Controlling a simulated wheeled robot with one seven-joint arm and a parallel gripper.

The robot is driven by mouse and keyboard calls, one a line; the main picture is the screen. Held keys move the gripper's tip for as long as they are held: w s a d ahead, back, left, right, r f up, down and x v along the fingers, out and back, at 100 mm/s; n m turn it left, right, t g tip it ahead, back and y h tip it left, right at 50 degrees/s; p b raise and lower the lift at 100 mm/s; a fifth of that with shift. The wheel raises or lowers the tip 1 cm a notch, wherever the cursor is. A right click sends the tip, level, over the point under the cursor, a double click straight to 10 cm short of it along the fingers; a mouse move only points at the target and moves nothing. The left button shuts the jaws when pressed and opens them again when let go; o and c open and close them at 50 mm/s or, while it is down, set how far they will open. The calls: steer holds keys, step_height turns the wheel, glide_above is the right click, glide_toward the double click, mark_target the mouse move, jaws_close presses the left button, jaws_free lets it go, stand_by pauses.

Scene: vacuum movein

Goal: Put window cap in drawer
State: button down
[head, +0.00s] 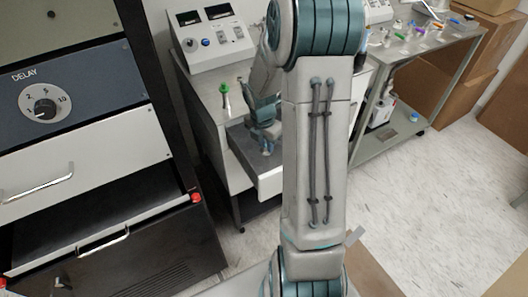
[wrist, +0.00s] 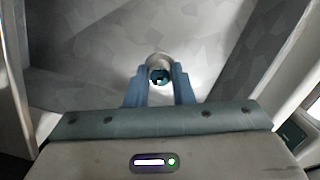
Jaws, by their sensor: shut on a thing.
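The window cap (wrist: 158,59) is a small silvery round piece with a dark blue-green centre. It sits between the two blue fingertips of my gripper (wrist: 160,78), which is shut on it. In the head view my gripper (head: 266,148) points down over the pulled-out drawer (head: 270,183) under the middle bench. In the wrist view the drawer's grey floor (wrist: 90,50) lies beneath the cap, with pale walls at the sides. I cannot tell whether the cap touches the floor. My arm hides the drawer's right part in the head view.
A control box (head: 213,37) and a green-topped piece (head: 225,98) stand on the bench behind the drawer. A dark rack (head: 100,110) with another open drawer (head: 95,222) is at left. A side table (head: 425,62) with small items and cardboard boxes (head: 445,100) are at right.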

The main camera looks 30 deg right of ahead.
mark_target(263, 150)
steer(key=shift+w+a+f, duration=0.15)
steer(key=shift+a+f, duration=0.15)
steer(key=shift+f, duration=1.9)
steer(key=shift+f, duration=0.1)
steer(key=c, duration=1.3)
jaws_free()
steer(key=shift+o, duration=0.2)
